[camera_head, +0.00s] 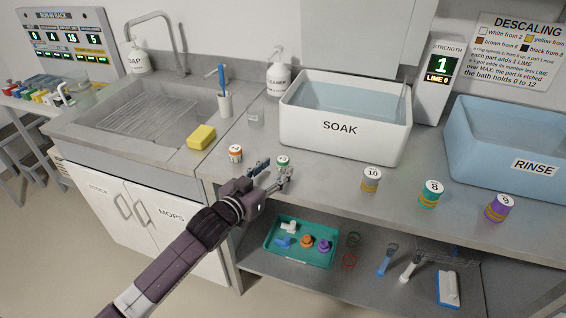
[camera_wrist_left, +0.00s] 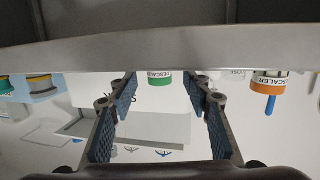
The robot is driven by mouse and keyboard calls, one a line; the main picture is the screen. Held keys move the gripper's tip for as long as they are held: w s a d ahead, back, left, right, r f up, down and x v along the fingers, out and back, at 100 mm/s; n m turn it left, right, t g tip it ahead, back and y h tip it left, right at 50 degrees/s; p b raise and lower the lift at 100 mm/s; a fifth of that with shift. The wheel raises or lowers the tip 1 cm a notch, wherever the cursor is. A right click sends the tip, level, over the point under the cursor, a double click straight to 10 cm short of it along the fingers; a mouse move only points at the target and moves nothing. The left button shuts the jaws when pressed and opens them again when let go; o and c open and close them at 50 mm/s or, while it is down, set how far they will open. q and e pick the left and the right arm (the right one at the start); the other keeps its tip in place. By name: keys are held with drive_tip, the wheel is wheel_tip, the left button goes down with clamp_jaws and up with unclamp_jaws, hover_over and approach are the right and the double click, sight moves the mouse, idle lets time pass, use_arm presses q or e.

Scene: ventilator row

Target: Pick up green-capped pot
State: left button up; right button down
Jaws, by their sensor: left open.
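The green-capped pot (camera_head: 283,161) is a small pot with a white label and a green band, standing on the steel counter in front of the soak tub. In the head view its lower part is partly hidden by my gripper. My left gripper (camera_head: 273,173) is open and empty, just in front of the pot at the counter's front edge. In the left wrist view, which looks upside down, the pot (camera_wrist_left: 159,80) shows between and beyond the two fingers (camera_wrist_left: 163,92). I cannot tell the exact gap. My right gripper is not in view.
An orange pot (camera_head: 235,153) stands close to the left. Grey (camera_head: 371,180), teal (camera_head: 431,194) and purple (camera_head: 499,208) pots stand to the right. The soak tub (camera_head: 340,150) is behind. A teal tray (camera_head: 271,250) lies on the shelf below.

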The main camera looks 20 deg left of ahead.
sight(280, 166)
use_arm(q)
drive_tip(key=shift+x, duration=2.2)
clamp_jaws()
